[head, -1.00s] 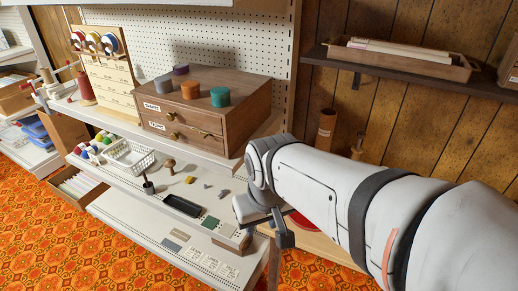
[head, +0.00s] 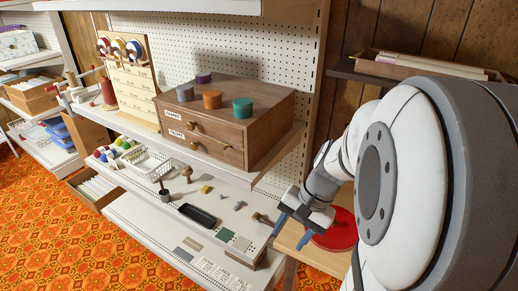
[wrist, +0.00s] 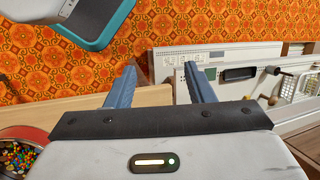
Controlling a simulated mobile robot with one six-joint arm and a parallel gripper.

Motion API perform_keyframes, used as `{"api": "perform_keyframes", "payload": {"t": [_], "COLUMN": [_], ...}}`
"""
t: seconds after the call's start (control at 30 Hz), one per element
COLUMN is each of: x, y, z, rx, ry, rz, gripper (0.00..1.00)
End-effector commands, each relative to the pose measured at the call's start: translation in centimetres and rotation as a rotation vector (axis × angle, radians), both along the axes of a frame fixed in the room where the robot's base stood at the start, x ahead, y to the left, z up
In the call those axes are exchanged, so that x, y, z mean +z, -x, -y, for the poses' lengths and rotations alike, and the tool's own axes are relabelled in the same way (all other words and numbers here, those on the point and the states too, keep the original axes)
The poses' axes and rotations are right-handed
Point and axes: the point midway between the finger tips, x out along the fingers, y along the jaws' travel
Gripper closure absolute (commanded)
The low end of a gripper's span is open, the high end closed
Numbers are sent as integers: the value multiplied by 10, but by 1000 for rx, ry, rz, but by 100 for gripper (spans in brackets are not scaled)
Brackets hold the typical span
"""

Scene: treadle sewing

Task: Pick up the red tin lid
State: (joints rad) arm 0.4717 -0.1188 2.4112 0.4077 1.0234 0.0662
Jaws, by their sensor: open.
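A round red thing (head: 338,230) lies on a light wooden top at the right of the head view, partly hidden by my arm. I cannot tell whether it is the tin lid or the tin. In the wrist view a red-rimmed round tin (wrist: 20,148) holding many small coloured pieces is cut off at the lower left. My gripper (head: 294,231) is open and empty, just left of the red thing in the head view. In the wrist view its two fingers (wrist: 160,80) stand apart over the wooden edge, right of the tin.
A white shelf holds a black tray (head: 197,216), a white basket (head: 146,162) and small tools beside my gripper. Above it stands a wooden drawer box (head: 228,122) with several round coloured pieces on top. Orange patterned floor (head: 70,245) is open at the left.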

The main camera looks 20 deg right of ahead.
Motion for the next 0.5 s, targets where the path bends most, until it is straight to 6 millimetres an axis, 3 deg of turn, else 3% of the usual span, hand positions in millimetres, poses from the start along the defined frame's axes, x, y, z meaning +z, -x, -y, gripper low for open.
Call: {"api": "perform_keyframes", "payload": {"t": [0.03, 0.17, 0.3, 0.5], "x": [-13, -34, -57, -91], "y": [-4, -17, -26, -18], "z": [15, 52, 103, 189], "rx": [-136, -464, -817, -1269], "ry": [-78, -283, -514, -832], "rz": [-42, -111, -150, -142], "gripper": [52, 52, 52, 52]}}
